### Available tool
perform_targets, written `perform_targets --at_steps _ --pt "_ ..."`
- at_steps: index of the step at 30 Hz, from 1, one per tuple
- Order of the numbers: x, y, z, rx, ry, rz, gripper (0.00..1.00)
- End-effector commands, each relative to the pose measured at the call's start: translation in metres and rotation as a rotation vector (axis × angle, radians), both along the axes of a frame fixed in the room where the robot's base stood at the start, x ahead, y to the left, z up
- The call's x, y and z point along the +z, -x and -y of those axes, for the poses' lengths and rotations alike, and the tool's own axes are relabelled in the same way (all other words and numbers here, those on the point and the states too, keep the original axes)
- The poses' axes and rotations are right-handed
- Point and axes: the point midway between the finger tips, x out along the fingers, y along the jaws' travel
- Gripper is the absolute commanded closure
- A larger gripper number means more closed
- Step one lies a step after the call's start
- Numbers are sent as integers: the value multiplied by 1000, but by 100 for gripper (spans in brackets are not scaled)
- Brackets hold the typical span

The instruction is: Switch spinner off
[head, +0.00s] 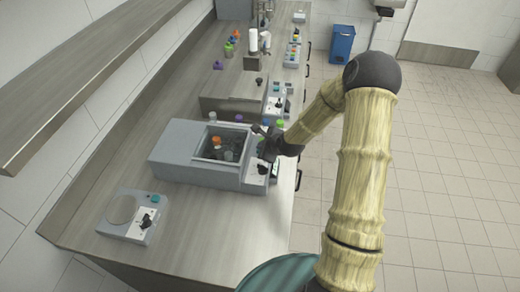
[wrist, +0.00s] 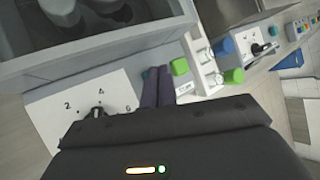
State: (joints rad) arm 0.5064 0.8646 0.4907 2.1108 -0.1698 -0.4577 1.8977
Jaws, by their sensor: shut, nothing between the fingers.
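A large grey box machine (head: 185,152) with an open-topped basin stands mid-counter; it appears to be the spinner. Vials with orange and grey tops stand inside the basin. Its white front panel (wrist: 65,100) carries the numbers 2, 4 and 6 around a dark knob (wrist: 97,112), partly hidden by my gripper body in the wrist view. My gripper (head: 262,131) is over the right front edge of this machine. In the wrist view its fingers (wrist: 158,72) are together and empty, beside a green block-like button (wrist: 180,66). Whether they touch anything I cannot tell.
A smaller device (head: 133,215) with a round plate and black knob stands at the near left. Further devices with knobs (head: 278,100) and coloured caps (head: 232,45) line the far counter. A shelf (head: 80,70) overhangs the left. The floor at right is clear.

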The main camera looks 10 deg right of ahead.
Motion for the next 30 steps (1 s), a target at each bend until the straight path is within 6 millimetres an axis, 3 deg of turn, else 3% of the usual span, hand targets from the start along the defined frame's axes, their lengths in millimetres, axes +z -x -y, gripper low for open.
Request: perform_targets --at_steps 17,30 --pt "-4 0 0 0 0 0 100" --pt "9 0 0 -1 -1 0 100"
